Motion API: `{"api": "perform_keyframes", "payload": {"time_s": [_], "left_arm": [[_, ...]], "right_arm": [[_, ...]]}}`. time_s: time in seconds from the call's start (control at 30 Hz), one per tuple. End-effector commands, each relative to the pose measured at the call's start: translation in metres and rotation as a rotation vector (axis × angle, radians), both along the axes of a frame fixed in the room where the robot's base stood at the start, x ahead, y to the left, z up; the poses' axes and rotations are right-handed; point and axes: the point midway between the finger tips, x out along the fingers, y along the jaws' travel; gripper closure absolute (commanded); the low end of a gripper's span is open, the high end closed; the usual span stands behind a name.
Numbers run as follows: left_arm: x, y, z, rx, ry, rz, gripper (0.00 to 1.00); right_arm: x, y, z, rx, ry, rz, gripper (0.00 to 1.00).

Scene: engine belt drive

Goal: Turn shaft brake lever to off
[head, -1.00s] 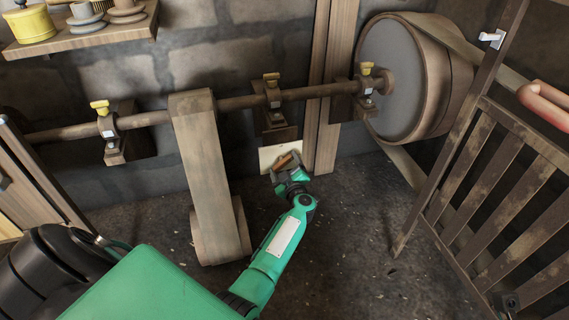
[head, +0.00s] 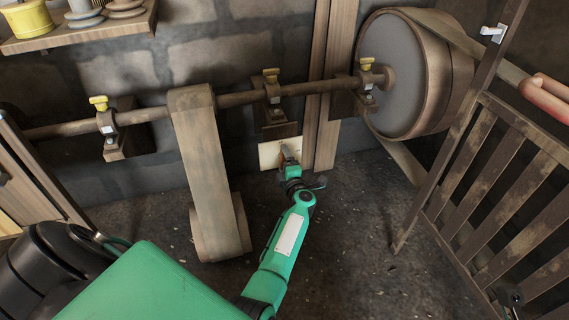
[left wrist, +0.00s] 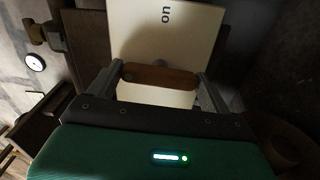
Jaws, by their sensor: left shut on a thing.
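The shaft brake lever is a short brown wooden bar (left wrist: 160,77) in front of a pale panel (left wrist: 165,30) marked "on" in the left wrist view. The bar lies level across that view, between the two fingers of my left gripper (left wrist: 160,84), which is shut on it. In the head view the pale panel (head: 268,155) is low on the wall, below the shaft's middle bearing. My left gripper (head: 288,160) is in front of its right part and hides most of the lever. My right gripper is not in view.
The wooden shaft (head: 315,88) runs along the wall above. A belt (head: 208,170) hangs left of my left arm. A large drum (head: 405,75) and a slatted wooden gate (head: 490,180) stand to the right. The floor between arm and gate is clear.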

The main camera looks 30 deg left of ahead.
Motion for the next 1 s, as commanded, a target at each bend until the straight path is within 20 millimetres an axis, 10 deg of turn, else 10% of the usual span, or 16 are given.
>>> {"api": "perform_keyframes", "payload": {"time_s": [0.73,0.77,0.83,1.0], "left_arm": [[-0.0011,-0.0004,-0.0021,-0.062,-0.067,0.001,0.41],[-0.0011,-0.0004,-0.0021,-0.063,-0.067,0.001,0.16],[-0.001,-0.0005,-0.002,-0.061,-0.067,0.001,0.03],[-0.0006,-0.0001,-0.0011,-0.06,-0.067,0.0,0.0]], "right_arm": [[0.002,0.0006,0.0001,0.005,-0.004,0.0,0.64],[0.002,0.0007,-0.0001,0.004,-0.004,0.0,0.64],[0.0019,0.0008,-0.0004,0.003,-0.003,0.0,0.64],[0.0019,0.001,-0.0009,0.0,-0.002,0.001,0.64]]}}
